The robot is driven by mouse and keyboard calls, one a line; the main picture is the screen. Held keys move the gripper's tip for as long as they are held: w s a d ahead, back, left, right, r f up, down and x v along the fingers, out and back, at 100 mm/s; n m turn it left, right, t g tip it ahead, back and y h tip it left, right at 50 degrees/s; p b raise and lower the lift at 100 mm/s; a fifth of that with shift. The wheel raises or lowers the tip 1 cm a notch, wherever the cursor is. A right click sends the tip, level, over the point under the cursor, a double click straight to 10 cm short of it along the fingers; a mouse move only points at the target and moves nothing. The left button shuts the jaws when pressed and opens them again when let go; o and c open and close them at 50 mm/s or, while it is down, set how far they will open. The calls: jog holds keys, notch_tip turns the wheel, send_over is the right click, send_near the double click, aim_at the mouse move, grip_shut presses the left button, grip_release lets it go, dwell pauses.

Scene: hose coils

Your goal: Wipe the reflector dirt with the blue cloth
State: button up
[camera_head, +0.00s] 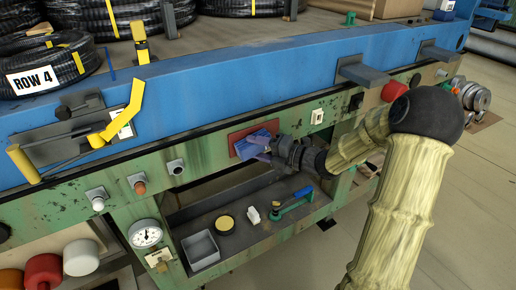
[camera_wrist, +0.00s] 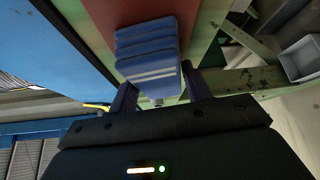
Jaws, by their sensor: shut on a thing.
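The blue cloth (camera_head: 252,142) is a folded, layered pad in front of the red reflector (camera_head: 238,134) on the green panel. My gripper (camera_head: 268,148) is shut on the cloth, with the arm reaching in from the right. In the wrist view the cloth (camera_wrist: 148,45) stands out beyond the two dark fingers (camera_wrist: 158,88), and the red reflector (camera_wrist: 105,18) lies behind it. The cloth covers much of the reflector. I see no dirt on the visible part, and I cannot tell whether cloth and reflector touch.
Below is a shelf with a grey bin (camera_head: 200,250), a yellow-topped round tin (camera_head: 226,223), a white piece (camera_head: 252,215) and a green-handled tool (camera_head: 292,204). Knobs (camera_head: 139,187) and a pipe stub (camera_head: 176,167) project from the panel at left. A grey bracket (camera_head: 362,74) juts out above right.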

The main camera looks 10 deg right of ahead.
notch_tip(320, 180, down, 4)
jog(key=b, duration=0.3)
jog(key=shift+f+b, duration=0.15)
jog(key=shift+b, duration=0.25)
jog(key=s+d+b, duration=0.1)
jog(key=s+d, duration=0.1)
jog(key=s, duration=0.4)
jog(key=shift+s, duration=0.3)
dwell(0.4)
jog(key=shift+d, duration=0.1)
dwell(0.4)
